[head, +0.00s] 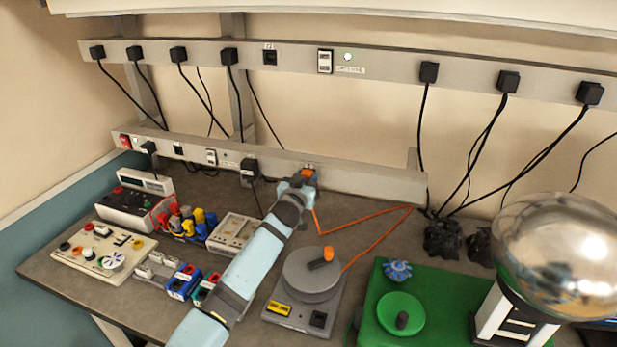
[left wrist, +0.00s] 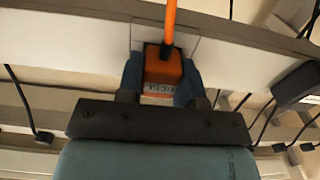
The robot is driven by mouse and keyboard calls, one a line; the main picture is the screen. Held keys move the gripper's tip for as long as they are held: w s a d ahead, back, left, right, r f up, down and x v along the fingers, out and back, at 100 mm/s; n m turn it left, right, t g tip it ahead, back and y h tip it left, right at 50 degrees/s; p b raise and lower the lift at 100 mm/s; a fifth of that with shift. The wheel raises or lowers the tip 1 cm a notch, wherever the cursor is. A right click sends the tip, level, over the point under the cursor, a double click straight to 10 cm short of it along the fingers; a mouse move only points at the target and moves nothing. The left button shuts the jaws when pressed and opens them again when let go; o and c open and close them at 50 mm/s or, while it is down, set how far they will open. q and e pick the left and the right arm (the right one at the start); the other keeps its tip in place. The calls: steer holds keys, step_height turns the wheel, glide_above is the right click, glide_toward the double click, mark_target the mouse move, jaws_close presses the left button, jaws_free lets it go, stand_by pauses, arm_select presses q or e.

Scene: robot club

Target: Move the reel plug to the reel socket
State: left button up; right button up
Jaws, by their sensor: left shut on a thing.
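An orange reel plug (head: 308,173) is at the lower grey socket rail in the head view, against or just in front of its face. It also shows in the left wrist view (left wrist: 162,70), with a white label and an orange cord. My left gripper (head: 300,181) is shut on this plug; its fingers (left wrist: 161,82) grip both sides. Whether the plug is seated in a socket is hidden by the gripper. The orange cord (head: 365,223) runs over the bench to a grey reel (head: 311,277) with an orange-tipped handle. I cannot tell which outlet is the reel socket. My right gripper is not in view.
A black plug (head: 250,168) sits in the lower rail, left of my gripper. An upper rail (head: 300,55) carries several black plugs with hanging cords. Instrument boxes (head: 120,208) fill the bench's left. A green board (head: 445,320) and a shiny metal globe (head: 560,255) stand at right.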

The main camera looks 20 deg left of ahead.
arm_select(q)
steer(key=shift+o, duration=1.1)
steer(key=shift+c, duration=1.1)
steer(key=shift+s, duration=0.1)
steer(key=shift+s, duration=0.2)
steer(key=shift+s+p, duration=0.3)
steer(key=shift+p, duration=0.05)
steer(key=shift+s+p, duration=0.35)
steer(key=shift+s, duration=0.3)
steer(key=shift+s+a+p, duration=0.15)
steer(key=shift+s+p, duration=0.65)
steer(key=shift+s, duration=0.8)
